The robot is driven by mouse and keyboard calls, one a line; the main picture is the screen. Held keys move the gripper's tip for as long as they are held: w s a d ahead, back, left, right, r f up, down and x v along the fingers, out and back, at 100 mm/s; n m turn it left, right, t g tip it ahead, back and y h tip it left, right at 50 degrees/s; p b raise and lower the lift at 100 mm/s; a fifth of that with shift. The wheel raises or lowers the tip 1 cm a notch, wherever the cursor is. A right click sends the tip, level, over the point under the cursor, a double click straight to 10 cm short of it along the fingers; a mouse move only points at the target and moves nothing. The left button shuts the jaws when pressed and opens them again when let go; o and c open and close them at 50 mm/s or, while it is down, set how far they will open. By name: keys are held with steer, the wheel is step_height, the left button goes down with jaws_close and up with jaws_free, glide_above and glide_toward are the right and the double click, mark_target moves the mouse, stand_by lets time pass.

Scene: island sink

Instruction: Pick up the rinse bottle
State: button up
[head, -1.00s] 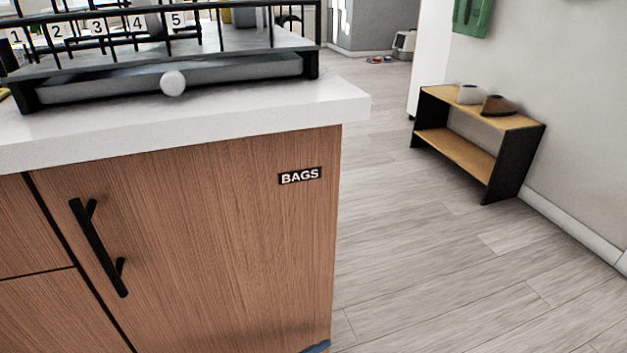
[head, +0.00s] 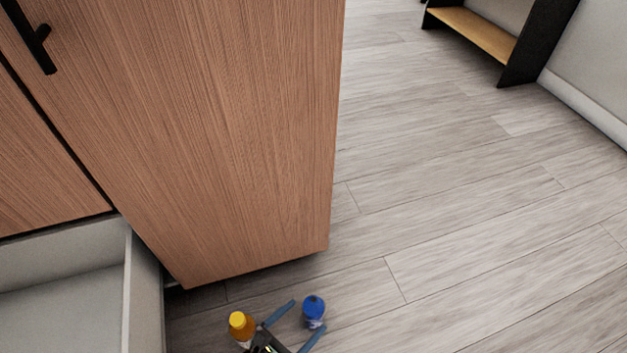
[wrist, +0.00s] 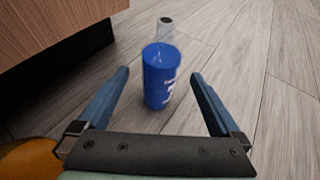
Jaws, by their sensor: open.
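A blue bottle (head: 313,310) with white print, which I take as the rinse bottle, is over the floor just right of the cabinet's lower corner. In the wrist view the blue bottle (wrist: 160,80) shows between my fingers, with a gap on both sides. A pale, clear-looking part with a dark end (wrist: 165,27) shows beyond it; I cannot tell whether it belongs to the bottle. My gripper (head: 307,316) is open and empty, its two blue-grey fingers pointing toward the bottle. The bottle's exact depth between the fingertips is unclear.
An amber bottle with a yellow cap (head: 241,325) is close left of my gripper. A wooden cabinet (head: 250,130) rises behind, with an open pale drawer (head: 145,290) at the left. Floor (head: 470,230) to the right is clear up to a low shelf (head: 475,30).

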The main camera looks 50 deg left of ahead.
mark_target(321, 301)
steer(key=b+x, duration=0.1)
steer(key=x, duration=0.1)
steer(key=shift+w+f, duration=0.1)
steer(key=shift+w, duration=0.15)
steer(key=b+x, duration=0.3)
steer(key=x, duration=0.1)
steer(key=shift+w+a+b, duration=0.15)
steer(key=shift+w+b, duration=0.2)
steer(key=shift+w, duration=0.2)
steer(key=shift+c, duration=0.3)
jaws_close()
